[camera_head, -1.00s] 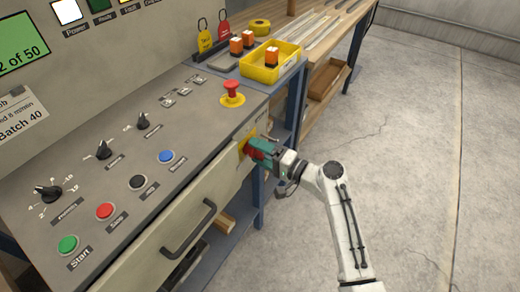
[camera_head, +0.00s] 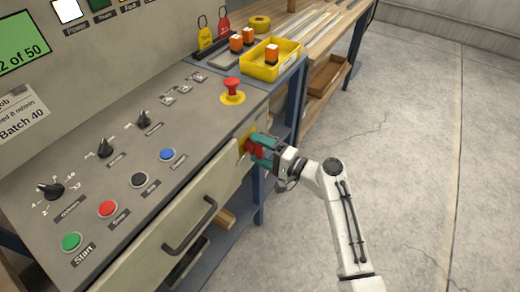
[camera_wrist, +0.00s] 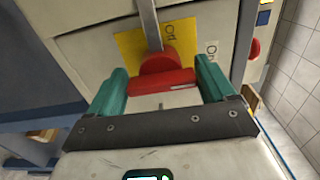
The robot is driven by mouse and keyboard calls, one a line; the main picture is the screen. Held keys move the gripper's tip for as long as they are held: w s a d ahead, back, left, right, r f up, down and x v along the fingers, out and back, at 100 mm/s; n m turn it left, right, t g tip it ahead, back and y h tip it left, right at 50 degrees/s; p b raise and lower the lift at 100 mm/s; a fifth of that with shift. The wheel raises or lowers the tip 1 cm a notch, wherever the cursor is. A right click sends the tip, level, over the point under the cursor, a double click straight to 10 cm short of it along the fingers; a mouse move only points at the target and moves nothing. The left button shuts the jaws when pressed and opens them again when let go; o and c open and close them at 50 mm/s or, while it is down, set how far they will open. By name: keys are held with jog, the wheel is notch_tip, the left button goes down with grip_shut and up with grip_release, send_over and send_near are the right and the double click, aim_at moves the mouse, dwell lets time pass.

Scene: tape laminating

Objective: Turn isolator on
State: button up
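The isolator is a red handle (camera_wrist: 162,82) on a yellow plate (camera_wrist: 131,45) on the machine's front face. In the head view the red handle (camera_head: 250,146) shows at my gripper (camera_head: 262,149), below the panel's right end. In the wrist view the two green fingers of my gripper (camera_wrist: 162,84) stand on either side of the handle, close to its ends. Whether they press on it cannot be told. The handle's bar lies nearly parallel to the gripper's dark crosspiece. Lettering shows on the plate and beside it, but I cannot read the handle's setting surely.
A red emergency button (camera_head: 232,89) stands on the panel above my gripper. A drawer handle (camera_head: 189,229) sticks out at lower left. A yellow tray (camera_head: 270,62) sits on the blue-legged bench behind. Open floor (camera_head: 430,140) lies to the right.

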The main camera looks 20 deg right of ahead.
jog(key=shift+o, duration=1.1)
jog(key=shift+s+d, duration=0.1)
jog(key=v, duration=1)
jog(key=shift+s+d, duration=0.15)
jog(key=shift+s, duration=0.1)
